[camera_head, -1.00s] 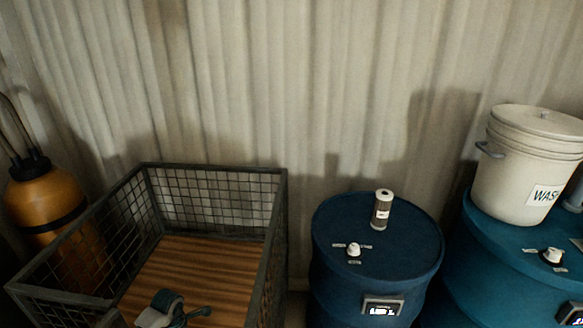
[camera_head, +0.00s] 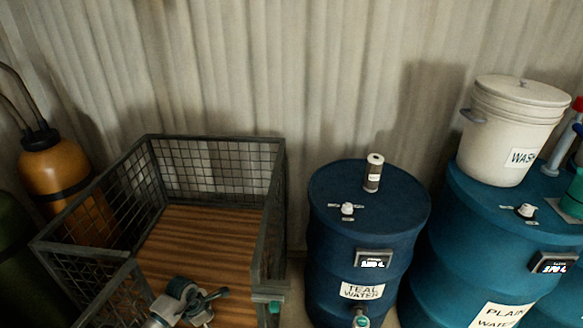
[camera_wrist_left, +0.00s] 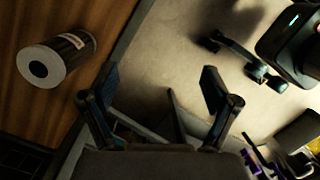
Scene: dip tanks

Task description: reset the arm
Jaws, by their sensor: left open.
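My left gripper (camera_wrist_left: 160,75) is open in the left wrist view. Its two dark fingers are spread wide, with nothing between them. A cylinder with a white ring end and a dark labelled body (camera_wrist_left: 56,60) lies on brown wood to the left of the fingers, apart from them.
A blue drum (camera_head: 330,220) labelled teal water carries a small canister (camera_head: 373,173). Right of it stands a plain water drum (camera_head: 430,265) with a white bucket (camera_head: 500,150). An orange gas cylinder (camera_head: 58,165) stands left of the crate. A corrugated wall (camera_head: 330,70) closes the back.

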